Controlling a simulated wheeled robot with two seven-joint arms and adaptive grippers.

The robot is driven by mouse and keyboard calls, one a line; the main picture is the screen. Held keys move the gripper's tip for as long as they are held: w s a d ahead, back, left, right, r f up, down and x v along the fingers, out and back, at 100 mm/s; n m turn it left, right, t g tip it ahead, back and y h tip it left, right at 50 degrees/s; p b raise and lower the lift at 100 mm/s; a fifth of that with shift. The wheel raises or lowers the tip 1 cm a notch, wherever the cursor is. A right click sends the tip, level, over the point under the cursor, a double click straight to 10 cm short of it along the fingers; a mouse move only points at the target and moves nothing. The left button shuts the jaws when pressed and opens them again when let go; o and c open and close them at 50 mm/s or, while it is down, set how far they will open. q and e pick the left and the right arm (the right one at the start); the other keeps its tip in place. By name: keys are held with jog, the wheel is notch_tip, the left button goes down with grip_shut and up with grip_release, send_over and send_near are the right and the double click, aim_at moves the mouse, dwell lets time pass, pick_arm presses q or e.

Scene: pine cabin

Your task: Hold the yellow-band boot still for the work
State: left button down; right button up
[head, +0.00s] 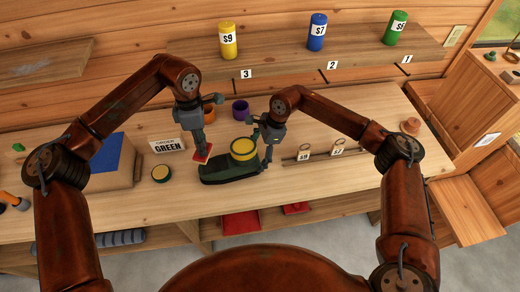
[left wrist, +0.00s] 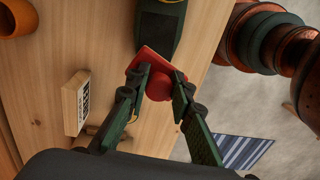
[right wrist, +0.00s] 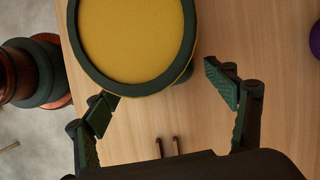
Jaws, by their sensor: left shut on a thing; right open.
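The pad also shows in the left wrist view (left wrist: 152,58). My right gripper (head: 267,150) is open beside the boot's shaft. In the right wrist view the yellow top (right wrist: 135,40) is beyond the spread fingers.
A round tin (head: 161,174) and a GREEN sign (head: 168,145) stand left of the boot. Orange (head: 208,112) and purple (head: 240,109) cups are behind it. A rail with tags (head: 318,155) lies to the right. Yellow, blue and green canisters stand on the shelf (head: 285,63).

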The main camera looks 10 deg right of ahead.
jog(key=shift+x, duration=2.3)
jog(key=shift+d, duration=0.1)
jog(key=c, duration=1.4)
